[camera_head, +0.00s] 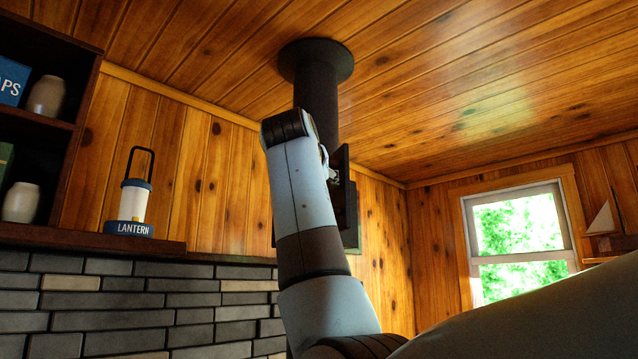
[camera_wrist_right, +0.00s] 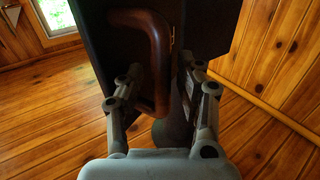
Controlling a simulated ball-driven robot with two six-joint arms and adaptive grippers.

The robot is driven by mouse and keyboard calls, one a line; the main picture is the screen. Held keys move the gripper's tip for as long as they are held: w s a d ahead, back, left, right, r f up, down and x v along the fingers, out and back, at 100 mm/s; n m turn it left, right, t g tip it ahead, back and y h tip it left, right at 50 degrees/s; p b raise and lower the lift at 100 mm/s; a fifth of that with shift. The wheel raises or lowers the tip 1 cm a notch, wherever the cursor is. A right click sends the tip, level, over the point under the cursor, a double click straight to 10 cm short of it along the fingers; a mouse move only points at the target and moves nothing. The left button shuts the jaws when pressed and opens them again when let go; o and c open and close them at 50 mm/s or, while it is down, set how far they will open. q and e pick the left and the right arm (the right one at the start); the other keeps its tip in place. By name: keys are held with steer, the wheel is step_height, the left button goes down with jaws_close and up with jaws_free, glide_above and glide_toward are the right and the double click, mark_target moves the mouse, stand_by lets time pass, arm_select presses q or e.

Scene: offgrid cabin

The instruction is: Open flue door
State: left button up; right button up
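The dark flue pipe (camera_head: 318,95) rises to a round collar at the ceiling. A dark panel, the flue door (camera_head: 345,195), shows beside my raised right arm, which hides much of it. I cannot tell whether it stands ajar. In the right wrist view, the dark door (camera_wrist_right: 208,25) carries a curved brown handle (camera_wrist_right: 157,50). My right gripper (camera_wrist_right: 162,75) has its fingers spread on either side of the handle, with a gap visible at least on the right. In the head view my right gripper is mostly hidden behind the arm. My left gripper is not in view.
A lantern (camera_head: 133,195) stands on the wooden mantel (camera_head: 90,240) above a grey brick wall. A dark shelf (camera_head: 60,125) with jars is at the left. A window (camera_head: 518,235) and a small model sailboat (camera_head: 603,220) are at the right.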

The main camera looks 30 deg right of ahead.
steer(key=shift+s+a, duration=0.1)
steer(key=v, duration=0.7)
steer(key=shift+a, duration=0.1)
